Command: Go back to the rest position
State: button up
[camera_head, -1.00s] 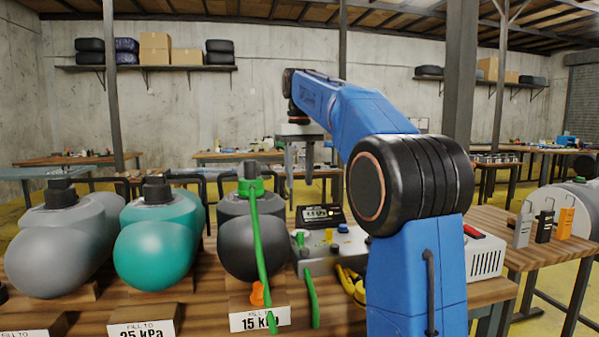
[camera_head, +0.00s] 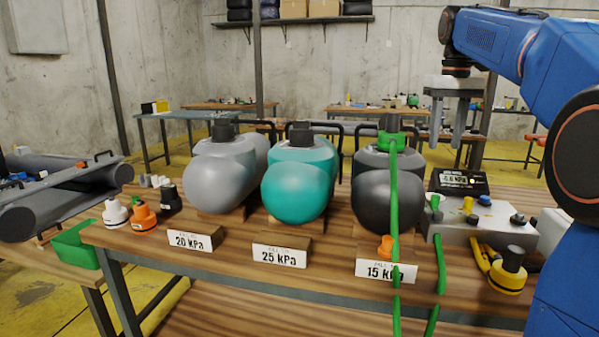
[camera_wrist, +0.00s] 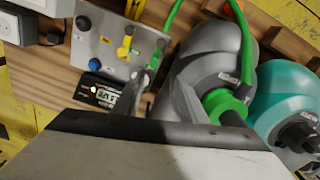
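My gripper (camera_head: 449,145) hangs from the blue arm with its fingers pointing down. It is in the air at the right, behind and above the pump box (camera_head: 480,222). Its two fingers are apart, with nothing seen held between them; the wrist view also shows the gripper (camera_wrist: 158,88) with a gap between its fingers. The black-grey boat (camera_head: 388,200) has a green fitting (camera_head: 391,139) on its top valve, and a green hose (camera_head: 395,215) hangs from it. The fitting (camera_wrist: 222,104) also shows in the wrist view, just right of the fingers.
A teal boat (camera_head: 298,190) and a grey boat (camera_head: 220,180) stand on the wooden table left of the black-grey one. Pressure labels stand in front. A gauge display (camera_head: 459,182), a yellow-capped part (camera_head: 508,271) and small valve caps (camera_head: 143,215) are also there. A green tray (camera_head: 77,246) is far left.

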jog(key=s+a+f+t, duration=0.1)
jog(key=s+a+f, duration=0.2)
jog(key=s+f, duration=0.7)
jog(key=s+a+f+t, duration=0.2)
jog(key=s+a+f, duration=0.2)
jog(key=s+f, duration=0.7)
jog(key=s+a+f+t, duration=0.1)
jog(key=s+a+f, duration=0.2)
jog(key=s+f, duration=0.7)
jog(key=shift+s+a+f, duration=0.2)
jog(key=shift+s+f, duration=0.15)
jog(key=shift+f, duration=0.3)
